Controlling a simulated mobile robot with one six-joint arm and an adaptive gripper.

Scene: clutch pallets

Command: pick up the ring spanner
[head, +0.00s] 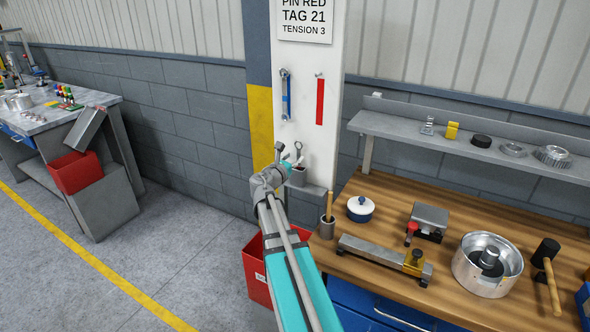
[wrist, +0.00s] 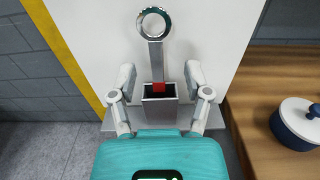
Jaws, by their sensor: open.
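The ring spanner (wrist: 155,52) stands upright in a small grey metal holder (wrist: 159,115), its chrome ring at the top. A red part shows on its shaft just above the holder's mouth, and its lower end is hidden inside. My gripper (wrist: 160,74) is open, with one finger on each side of the shaft and visible gaps to both. In the head view the spanner (head: 299,147) rises from the holder (head: 298,178) against the white panel. My gripper (head: 289,156) is close to it there, partly hidden by my arm.
The holder sits on a small grey ledge (head: 313,189). A blue tool (head: 286,98) and a red strip (head: 320,101) hang above. A wooden bench to the right holds a blue-and-white pot (head: 360,209) and a cup with a handle (head: 327,228). A red bin (head: 256,272) stands below.

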